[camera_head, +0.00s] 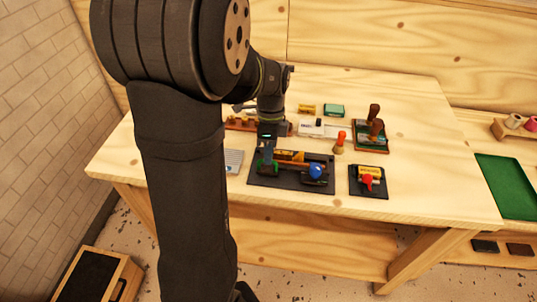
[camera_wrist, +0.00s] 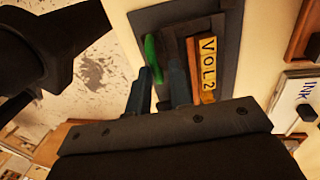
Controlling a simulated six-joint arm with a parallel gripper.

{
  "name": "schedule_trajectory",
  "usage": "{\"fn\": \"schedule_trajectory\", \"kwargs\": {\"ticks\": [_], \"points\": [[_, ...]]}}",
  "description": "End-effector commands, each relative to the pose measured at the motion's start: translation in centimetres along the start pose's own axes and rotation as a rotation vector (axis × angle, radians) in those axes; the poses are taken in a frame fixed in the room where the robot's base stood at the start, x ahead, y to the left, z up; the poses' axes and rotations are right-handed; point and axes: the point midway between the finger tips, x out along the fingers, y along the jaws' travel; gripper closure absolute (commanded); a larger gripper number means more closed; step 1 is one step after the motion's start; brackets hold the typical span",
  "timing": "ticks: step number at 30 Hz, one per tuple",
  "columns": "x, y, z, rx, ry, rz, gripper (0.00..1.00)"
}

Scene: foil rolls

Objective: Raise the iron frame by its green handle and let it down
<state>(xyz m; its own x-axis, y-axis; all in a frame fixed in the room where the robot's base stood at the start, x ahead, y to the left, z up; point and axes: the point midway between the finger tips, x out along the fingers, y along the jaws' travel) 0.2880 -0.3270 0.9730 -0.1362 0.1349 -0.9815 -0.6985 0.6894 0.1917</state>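The iron frame's green handle (camera_wrist: 152,55) stands up at the left in the wrist view, and a small part of it shows in the head view (camera_head: 263,168). The dark base plate (camera_head: 258,184) lies near the table's front and also shows in the wrist view (camera_wrist: 150,18). Yellow type (camera_wrist: 207,65) reading VOL2 sits in the dark frame beside the handle. My gripper (camera_head: 268,150) is over the plate's left side. In the wrist view my gripper (camera_wrist: 164,70) is open and empty, its left fingertip close to the handle. Contact cannot be told.
A blue knob (camera_head: 316,170) is at the plate's right end. A black plate with a red and yellow device (camera_head: 368,177) lies to the right. An orange-topped stamp (camera_head: 340,142), a white INK box (camera_head: 311,127) and brown-handled stamps (camera_head: 375,128) stand behind. The table's right front is clear.

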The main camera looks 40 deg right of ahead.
Motion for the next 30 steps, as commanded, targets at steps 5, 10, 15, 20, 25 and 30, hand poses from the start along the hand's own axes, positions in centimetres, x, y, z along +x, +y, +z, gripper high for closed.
{"fn": "schedule_trajectory", "kwargs": {"ticks": [5,10,15,20,25,30], "points": [[-0.1,-0.2,0.0,-0.001,0.000,-0.006,0.68],[-0.1,-0.1,0.0,0.000,0.000,-0.003,0.68],[-1.5,-0.2,0.0,0.000,0.001,-0.005,0.68],[-4.9,-0.2,0.0,-0.001,0.001,-0.006,0.68],[-9.2,-0.2,0.0,-0.001,0.001,-0.008,0.68],[-13.1,-0.2,0.0,-0.001,0.001,-0.008,0.68]]}}
